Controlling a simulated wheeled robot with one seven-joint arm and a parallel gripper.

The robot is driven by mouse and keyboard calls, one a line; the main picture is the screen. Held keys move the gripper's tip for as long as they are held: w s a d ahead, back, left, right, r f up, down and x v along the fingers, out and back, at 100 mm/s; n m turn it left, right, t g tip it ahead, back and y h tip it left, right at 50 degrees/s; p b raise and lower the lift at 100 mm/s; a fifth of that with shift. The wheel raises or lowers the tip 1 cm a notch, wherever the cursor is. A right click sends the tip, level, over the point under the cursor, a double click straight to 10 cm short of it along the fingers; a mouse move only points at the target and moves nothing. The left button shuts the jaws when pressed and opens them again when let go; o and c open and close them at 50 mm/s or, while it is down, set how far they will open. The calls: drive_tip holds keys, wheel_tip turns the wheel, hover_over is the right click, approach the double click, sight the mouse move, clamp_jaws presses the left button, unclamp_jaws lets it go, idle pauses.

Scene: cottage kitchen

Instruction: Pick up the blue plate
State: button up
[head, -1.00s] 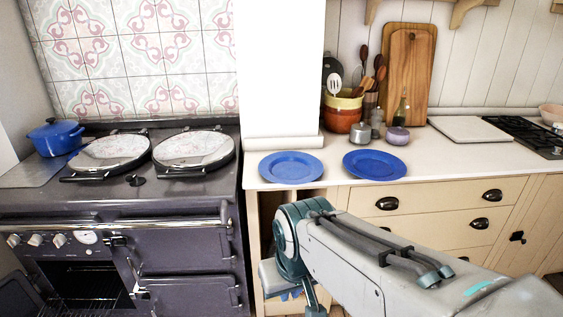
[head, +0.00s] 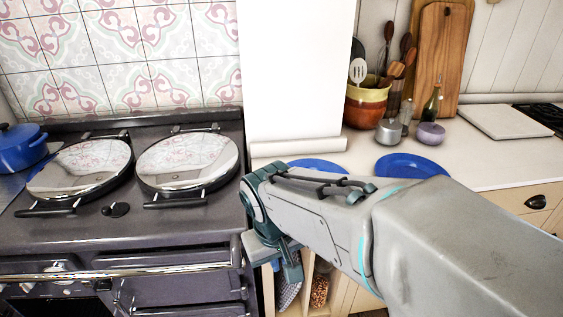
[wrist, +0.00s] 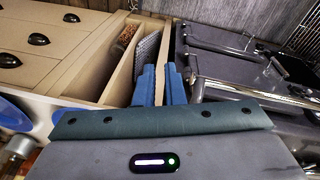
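Two blue plates lie flat on the pale counter in the head view. The left plate (head: 318,164) is partly hidden behind my arm, and the right plate (head: 408,165) has its lower edge covered by it. Blue plate edges also show at the left of the wrist view (wrist: 14,116). My gripper (wrist: 160,72) points down in front of the cabinet, beside the stove and nearer to me than the plates. Its two blue fingers stand a narrow gap apart with nothing between them. It touches neither plate.
The dark stove (head: 110,225) with two round lids and a front rail (head: 130,268) stands at the left. A utensil pot (head: 367,105), small jars and wooden boards (head: 440,60) stand behind the right plate. A white wall column (head: 295,70) rises behind the left plate.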

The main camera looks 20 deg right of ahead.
drive_tip(key=w+f+n+t+h+p, duration=0.2)
drive_tip(key=w+h, duration=0.4)
drive_tip(key=w, duration=0.1)
drive_tip(key=w+f+n+t+h+p, duration=0.1)
drive_tip(key=w+f+n+t+h, duration=0.15)
drive_tip(key=w+h, duration=0.5)
drive_tip(key=shift+y, duration=0.45)
drive_tip(key=p+x, duration=0.1)
drive_tip(key=x, duration=0.3)
drive_tip(key=p+x, duration=0.1)
drive_tip(key=x, duration=0.3)
drive_tip(key=p+x, duration=0.1)
drive_tip(key=x, duration=0.4)
drive_tip(key=shift+s+d+r, duration=0.15)
drive_tip(key=shift+d+r, duration=0.1)
clamp_jaws()
drive_tip(key=shift+r, duration=0.1)
